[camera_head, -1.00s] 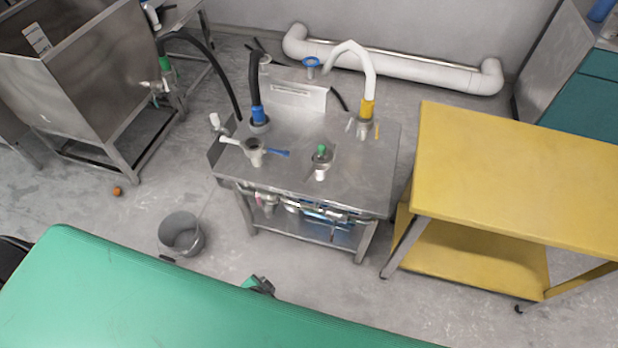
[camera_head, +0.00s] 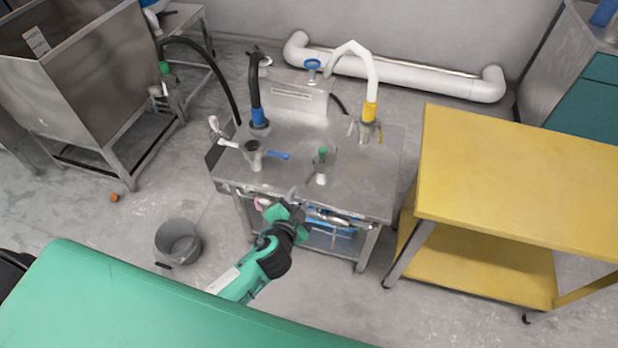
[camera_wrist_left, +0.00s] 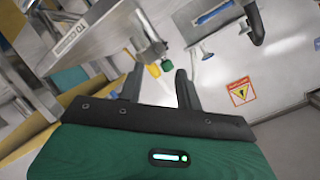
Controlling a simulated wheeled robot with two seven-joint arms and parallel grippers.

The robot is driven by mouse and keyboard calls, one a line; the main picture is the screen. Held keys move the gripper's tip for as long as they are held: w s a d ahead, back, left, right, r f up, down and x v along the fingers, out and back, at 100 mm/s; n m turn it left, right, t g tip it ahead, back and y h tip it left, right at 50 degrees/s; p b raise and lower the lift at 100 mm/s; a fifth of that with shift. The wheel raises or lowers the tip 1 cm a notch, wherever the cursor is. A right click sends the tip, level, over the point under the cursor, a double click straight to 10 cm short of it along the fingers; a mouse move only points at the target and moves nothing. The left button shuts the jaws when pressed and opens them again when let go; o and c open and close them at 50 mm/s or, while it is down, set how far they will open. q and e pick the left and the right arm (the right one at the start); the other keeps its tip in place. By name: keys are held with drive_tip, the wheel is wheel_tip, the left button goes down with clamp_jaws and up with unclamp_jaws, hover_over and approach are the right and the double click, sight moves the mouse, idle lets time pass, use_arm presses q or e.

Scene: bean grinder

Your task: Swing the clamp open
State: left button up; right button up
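My left gripper (camera_head: 292,196) is at the front edge of the steel table (camera_head: 350,185), its arm reaching up from below. In the left wrist view the gripper (camera_wrist_left: 160,70) has its two dark fingers apart, with nothing held between them. On the tabletop stand a blue-handled fitting (camera_head: 254,154) and a green-topped fitting (camera_head: 321,165). I cannot tell which part is the clamp. My right gripper is out of view.
A yellow cart (camera_head: 520,180) stands to the right, a grey bucket (camera_head: 178,242) on the floor left. A warning label (camera_wrist_left: 241,91) shows in the wrist view.

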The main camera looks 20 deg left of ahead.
sight(307, 183)
use_arm(q)
drive_tip(key=x, duration=1)
drive_tip(key=shift+w+f, duration=0.15)
drive_tip(key=shift+w, duration=0.2)
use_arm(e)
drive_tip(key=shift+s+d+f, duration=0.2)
use_arm(q)
clamp_jaws()
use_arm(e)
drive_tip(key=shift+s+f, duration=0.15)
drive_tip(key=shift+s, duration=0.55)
